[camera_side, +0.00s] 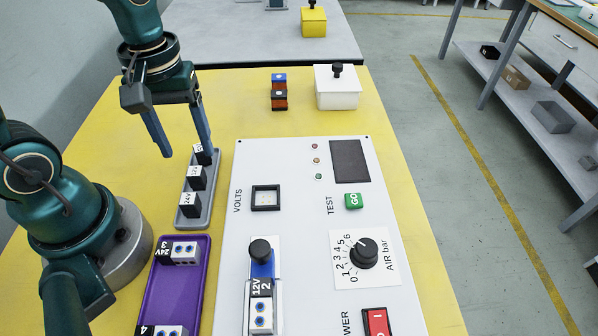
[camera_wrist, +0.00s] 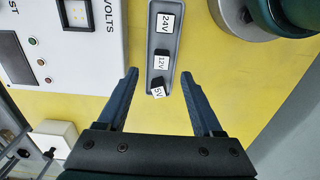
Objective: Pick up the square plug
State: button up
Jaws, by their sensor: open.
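Three black square plugs with white labels stand in a row in a grey tray (camera_side: 207,190). They are the 24V plug (camera_side: 190,204), the 12V plug (camera_side: 196,178) and the 5V plug (camera_side: 203,156). In the wrist view the 24V plug (camera_wrist: 165,22) is farthest, then the 12V plug (camera_wrist: 162,62), and the 5V plug (camera_wrist: 157,88), turned askew, is nearest. My gripper (camera_side: 187,152) is open and empty above the tray's far end. In the wrist view its fingers (camera_wrist: 159,73) spread to either side of the tray. One finger partly hides the 5V plug in the side view.
The white panel (camera_side: 300,230) has a square VOLTS socket (camera_side: 265,198), a green GO button (camera_side: 353,201) and an AIR knob (camera_side: 364,253). A purple tray (camera_side: 160,300) holds white blocks.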

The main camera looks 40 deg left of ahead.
aim_at(194, 171)
jog(key=shift+f, duration=2.65)
jog(key=shift+c, duration=0.3)
grip_shut()
